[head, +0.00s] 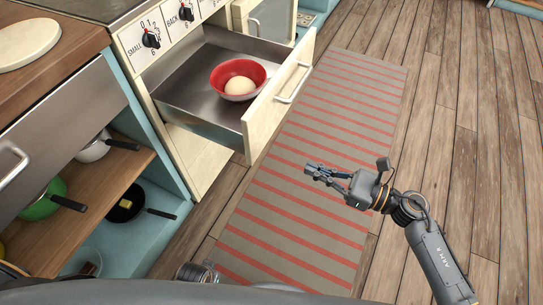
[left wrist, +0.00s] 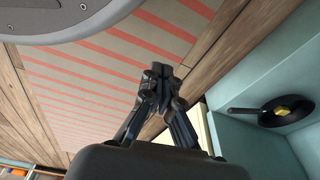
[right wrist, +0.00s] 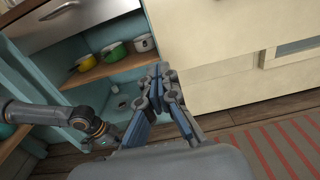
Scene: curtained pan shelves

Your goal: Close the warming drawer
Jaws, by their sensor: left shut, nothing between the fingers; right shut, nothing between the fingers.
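The warming drawer (head: 213,84) is pulled open below the knobs of the cooker in the head view. The cream drawer front (head: 277,97) has a metal bar handle (head: 294,82). My right gripper (head: 312,170) is shut and empty, below and right of the drawer front, apart from it, over the striped rug. It also shows in the right wrist view (right wrist: 158,75). My left gripper (left wrist: 159,70) is shut and empty in the left wrist view; the head view does not show its fingers.
A striped rug (head: 330,125) lies on the wooden floor beside the drawer. Open shelves at the left hold pans, including a green one (head: 44,203) and a black one (head: 127,207). A round board (head: 27,42) lies on the counter. Floor at the right is clear.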

